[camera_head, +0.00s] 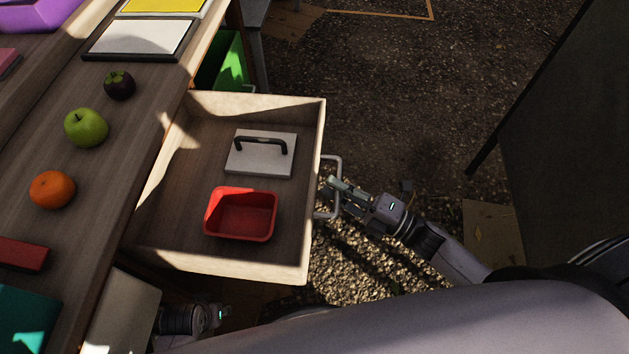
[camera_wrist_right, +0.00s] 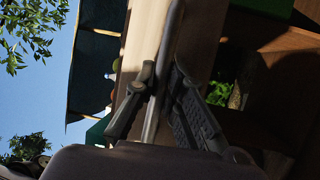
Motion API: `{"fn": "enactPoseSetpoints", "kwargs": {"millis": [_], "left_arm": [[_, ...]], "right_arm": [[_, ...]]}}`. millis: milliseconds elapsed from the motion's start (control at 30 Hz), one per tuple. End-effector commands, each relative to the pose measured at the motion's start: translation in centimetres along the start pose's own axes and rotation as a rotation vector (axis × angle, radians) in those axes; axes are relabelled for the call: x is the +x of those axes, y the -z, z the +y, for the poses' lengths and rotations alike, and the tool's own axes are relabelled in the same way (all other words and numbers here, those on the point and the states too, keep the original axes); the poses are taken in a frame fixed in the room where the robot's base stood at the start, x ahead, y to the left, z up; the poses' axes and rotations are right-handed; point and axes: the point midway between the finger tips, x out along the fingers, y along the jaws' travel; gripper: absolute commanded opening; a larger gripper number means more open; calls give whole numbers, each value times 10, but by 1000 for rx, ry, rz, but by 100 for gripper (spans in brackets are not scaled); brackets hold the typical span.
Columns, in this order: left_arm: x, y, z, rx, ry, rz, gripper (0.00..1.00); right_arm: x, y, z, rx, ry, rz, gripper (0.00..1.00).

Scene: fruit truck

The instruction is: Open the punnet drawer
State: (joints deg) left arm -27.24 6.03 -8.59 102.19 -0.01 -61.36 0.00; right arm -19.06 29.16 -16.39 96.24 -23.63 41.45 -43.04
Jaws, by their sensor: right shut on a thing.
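The punnet drawer (camera_head: 180,260) stands pulled out from the wooden counter in the head view. Inside it lie a red punnet (camera_head: 240,214) and a flat grey plate with a black handle (camera_head: 260,153). My right gripper (camera_head: 333,190) is shut on the drawer's metal bar handle (camera_head: 335,160) on the front panel. In the right wrist view the handle bar (camera_wrist_right: 165,70) runs between the fingers (camera_wrist_right: 155,100). Part of my left arm shows at the bottom left of the head view, but its fingertips are not visible.
On the counter (camera_head: 105,190) beside the drawer lie an orange (camera_head: 52,190), a green apple (camera_head: 86,127) and a mangosteen (camera_head: 119,85). A green crate (camera_head: 225,62) stands behind the drawer. Gravel ground right of the drawer is open; a dark panel (camera_head: 570,130) stands at far right.

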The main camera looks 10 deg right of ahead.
Motion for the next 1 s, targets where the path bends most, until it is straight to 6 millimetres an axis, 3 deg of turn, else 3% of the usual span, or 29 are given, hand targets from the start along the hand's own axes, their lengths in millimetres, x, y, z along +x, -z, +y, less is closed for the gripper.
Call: {"fn": "enactPoseSetpoints", "kwargs": {"millis": [200,567,600,900,1000], "left_arm": [[2,-2,0,0,0,-2,40],[3,-2,0,1,0,-3,40],[3,-2,0,1,0,-3,40],[3,-2,0,0,-1,-3,40],[3,-2,0,0,-1,-2,40]], "right_arm": [[-12,-5,1,-1,3,-1,0],[-13,-6,2,-1,2,-1,0],[-13,-6,1,-1,2,-1,11],[-13,-5,2,0,1,-1,31],[-12,-5,2,0,0,-1,31]]}}
